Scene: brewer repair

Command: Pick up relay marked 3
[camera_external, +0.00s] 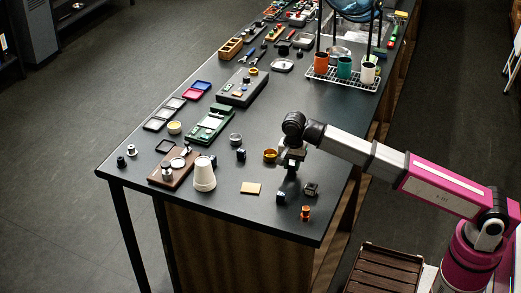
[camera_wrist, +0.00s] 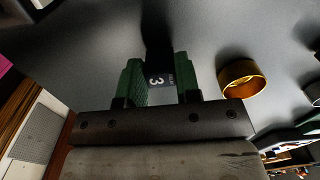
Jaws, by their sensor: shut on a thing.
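The relay marked 3 (camera_wrist: 158,80) is a dark block with a white "3" on its label, seen upright between the fingers in the wrist view. My gripper (camera_wrist: 157,70) has green finger pads that are shut on the relay from both sides. In the external view my gripper (camera_external: 291,164) points down over the right part of the dark table. A dark shadow lies below the gripper; I cannot tell exactly how high the relay is above the table.
A brass ring-shaped cup (camera_wrist: 243,79) stands close beside my gripper. Small dark blocks (camera_external: 281,197) (camera_external: 311,189) and an orange part (camera_external: 305,213) lie near the front edge. A white cone-shaped cup (camera_external: 204,174) and a tan pad (camera_external: 250,188) are left. A cup rack (camera_external: 343,78) stands behind.

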